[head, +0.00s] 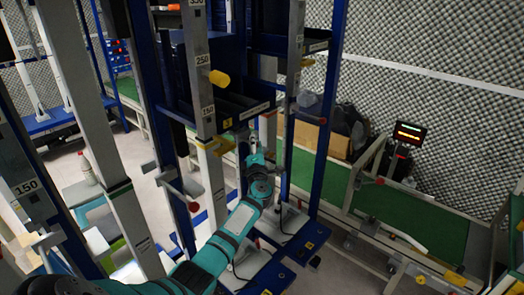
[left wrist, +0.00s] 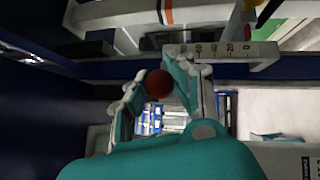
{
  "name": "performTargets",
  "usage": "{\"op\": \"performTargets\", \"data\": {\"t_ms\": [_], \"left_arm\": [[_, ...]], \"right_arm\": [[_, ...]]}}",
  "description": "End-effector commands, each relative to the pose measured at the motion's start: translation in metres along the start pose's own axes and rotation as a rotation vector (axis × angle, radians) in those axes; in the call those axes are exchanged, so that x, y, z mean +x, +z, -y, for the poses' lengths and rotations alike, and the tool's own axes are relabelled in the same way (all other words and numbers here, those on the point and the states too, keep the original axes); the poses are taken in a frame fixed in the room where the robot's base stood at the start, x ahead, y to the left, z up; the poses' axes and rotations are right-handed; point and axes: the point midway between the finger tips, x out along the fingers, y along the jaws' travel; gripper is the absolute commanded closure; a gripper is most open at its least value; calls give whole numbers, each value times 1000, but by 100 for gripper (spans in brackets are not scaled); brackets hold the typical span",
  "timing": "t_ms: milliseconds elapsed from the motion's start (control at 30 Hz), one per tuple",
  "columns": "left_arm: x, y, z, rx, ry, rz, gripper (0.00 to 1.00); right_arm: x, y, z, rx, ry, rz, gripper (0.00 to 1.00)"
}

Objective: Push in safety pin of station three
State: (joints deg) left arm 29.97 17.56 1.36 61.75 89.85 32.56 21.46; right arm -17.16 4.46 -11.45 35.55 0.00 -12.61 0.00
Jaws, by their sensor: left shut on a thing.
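My left gripper (head: 257,160) is at the end of the teal arm, among the blue and grey posts in the middle of the head view. In the left wrist view my left gripper (left wrist: 157,88) has its fingers on both sides of a round dark red knob (left wrist: 158,83) and is shut on it. The knob looks like the head of the safety pin; its shaft is hidden. The station number cannot be read, and in the head view the held knob is hidden. My right gripper is not in view.
A grey bar with printed numbers (left wrist: 222,53) lies close beyond the fingers. Blue uprights (head: 328,100) flank the arm. A green conveyor (head: 410,218) runs at the right.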

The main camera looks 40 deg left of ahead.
Motion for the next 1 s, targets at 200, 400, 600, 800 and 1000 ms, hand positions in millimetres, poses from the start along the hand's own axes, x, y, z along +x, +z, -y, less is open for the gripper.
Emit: {"op": "performTargets", "data": {"t_ms": [200, 400, 600, 800, 1000], "left_arm": [[1, -2, -1, 1, 2, -4, 100], [1, -2, -1, 1, 2, -4, 55], [0, -1, -1, 0, 2, -3, 51], [-6, 0, 0, -2, 1, -1, 51], [-39, -1, 1, -4, -2, -1, 51]], "right_arm": [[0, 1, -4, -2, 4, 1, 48], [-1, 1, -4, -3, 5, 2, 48], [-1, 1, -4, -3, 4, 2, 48], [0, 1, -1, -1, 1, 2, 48], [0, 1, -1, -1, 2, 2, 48]]}}
